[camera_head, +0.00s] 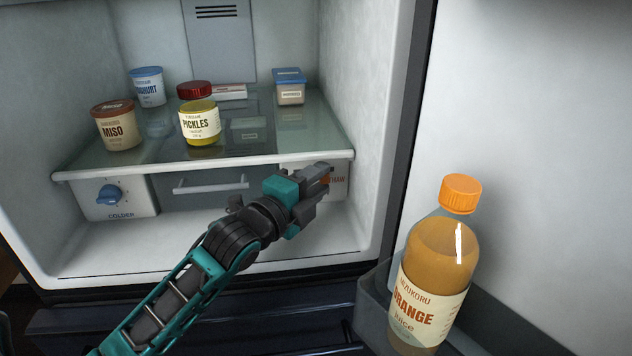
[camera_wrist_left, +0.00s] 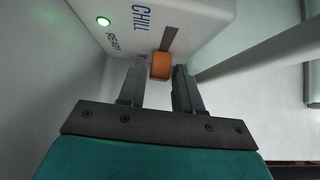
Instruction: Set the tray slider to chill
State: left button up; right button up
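The tray slider's orange knob (camera_wrist_left: 161,66) shows in the left wrist view, at the near end of the visible dark slot (camera_wrist_left: 169,38). The bare slot runs from it up alongside the CHILL label (camera_wrist_left: 140,18). My left gripper (camera_wrist_left: 159,88) is open, one finger on each side of the knob; whether either touches it I cannot tell. In the head view my left gripper (camera_head: 321,174) is at the white slider housing (camera_head: 338,190) under the shelf's right end. It hides the knob there; part of a THAW label shows. My right gripper is out of view.
A green READY light (camera_wrist_left: 103,21) glows on the housing. A grey drawer (camera_head: 200,187) and a blue COLDER dial (camera_head: 110,195) lie left. The glass shelf (camera_head: 260,145) above holds jars and tubs. An orange juice bottle (camera_head: 433,270) stands in the door rack at right.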

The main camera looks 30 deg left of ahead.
pick_arm(q)
grip_shut()
dwell(0.3)
jog(key=shift+s+a+p, duration=0.7)
jog(key=shift+s+a, duration=0.1)
jog(key=shift+a, duration=0.3)
jog(key=shift+s+a, duration=0.2)
jog(key=shift+f, duration=0.1)
jog(key=shift+c, duration=0.9)
grip_release()
jog(key=shift+o, duration=0.9)
jog(key=shift+s+a, duration=0.1)
jog(key=shift+a, duration=0.05)
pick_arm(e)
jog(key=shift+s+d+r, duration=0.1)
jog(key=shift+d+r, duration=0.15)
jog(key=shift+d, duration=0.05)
